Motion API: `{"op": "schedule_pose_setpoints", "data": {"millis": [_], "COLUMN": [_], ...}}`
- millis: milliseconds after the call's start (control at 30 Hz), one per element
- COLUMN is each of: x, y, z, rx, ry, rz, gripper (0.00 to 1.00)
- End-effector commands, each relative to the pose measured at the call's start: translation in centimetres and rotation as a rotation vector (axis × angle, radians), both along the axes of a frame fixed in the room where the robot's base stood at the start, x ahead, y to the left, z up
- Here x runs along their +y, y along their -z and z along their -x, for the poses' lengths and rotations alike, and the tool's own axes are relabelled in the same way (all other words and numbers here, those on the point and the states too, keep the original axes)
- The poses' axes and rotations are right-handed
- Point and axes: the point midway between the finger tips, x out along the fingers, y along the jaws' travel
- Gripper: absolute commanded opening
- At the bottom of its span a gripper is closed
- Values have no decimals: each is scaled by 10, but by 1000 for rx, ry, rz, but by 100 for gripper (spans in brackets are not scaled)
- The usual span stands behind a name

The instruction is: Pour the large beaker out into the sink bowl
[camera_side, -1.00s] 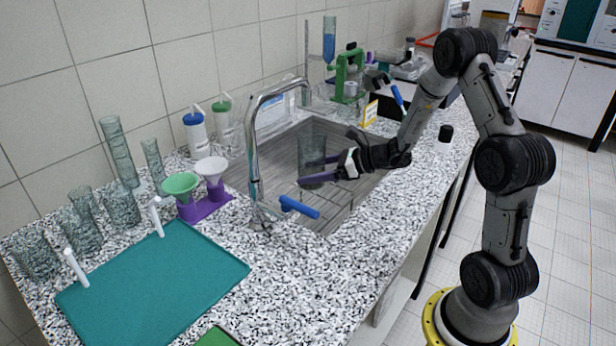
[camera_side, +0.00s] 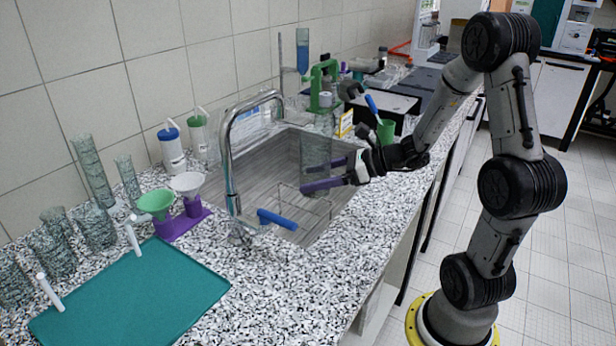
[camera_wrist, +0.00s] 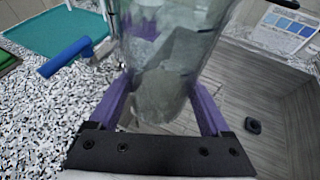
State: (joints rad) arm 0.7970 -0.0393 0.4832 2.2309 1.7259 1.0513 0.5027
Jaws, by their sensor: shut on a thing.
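The large beaker (camera_side: 316,150) is clear glass and looks upright in the side view, over the sink bowl. My gripper (camera_side: 316,176) has its purple fingers shut around the beaker's sides. In the wrist view the beaker (camera_wrist: 170,60) stands between the two fingers, its lower end toward the palm. I cannot tell whether it holds liquid. The sink bowl (camera_side: 255,180) is a grey basin set in the speckled counter. Its grey floor also shows in the wrist view (camera_wrist: 240,85), with a small dark piece on it.
A chrome tap (camera_side: 228,150) arches over the sink's left side, with a blue handle (camera_side: 278,219) at the front edge. Funnels in a purple stand (camera_side: 183,222), glassware (camera_side: 92,170) and a teal mat (camera_side: 135,300) lie left. A green cup (camera_side: 386,131) stands behind my wrist.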

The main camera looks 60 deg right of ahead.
Motion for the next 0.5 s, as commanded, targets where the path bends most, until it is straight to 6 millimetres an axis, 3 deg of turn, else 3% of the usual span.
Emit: {"op": "schedule_pose_setpoints", "data": {"millis": [300,500], "x": [4,-2], "y": [-9,-18], "z": [16,15], "rx": [-3,-6], "ry": [2,40], "rz": [2,4], "gripper": [0,0]}}
